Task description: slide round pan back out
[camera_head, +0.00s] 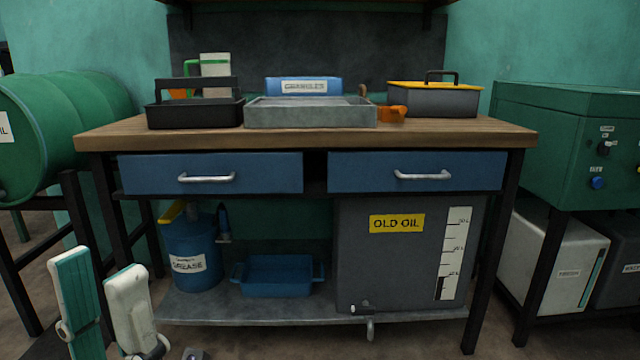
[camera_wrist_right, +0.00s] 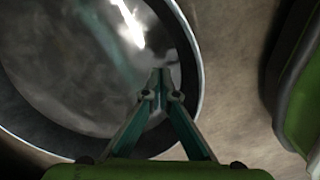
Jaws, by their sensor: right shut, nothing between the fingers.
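A large round pan (camera_wrist_right: 85,75) with a shiny grey inside and a dark rim fills the left and middle of the right wrist view. It appears to lie on a brown-grey floor. My right gripper (camera_wrist_right: 158,80) is shut and empty. Its fingertips overlap the pan's inner side near the right rim; I cannot tell whether they touch it. The pan and the right gripper do not show in the head view. My left gripper (camera_head: 98,265) is at the bottom left of the head view, its two fingers apart and nothing between them, in front of the workbench (camera_head: 300,140).
Under the bench, a shelf (camera_head: 270,308) holds a grease bucket (camera_head: 190,245), a blue tray (camera_head: 278,277) and an old oil tank (camera_head: 385,265) with a tap. A green-edged object (camera_wrist_right: 295,100) borders the floor (camera_wrist_right: 235,100) in the wrist view.

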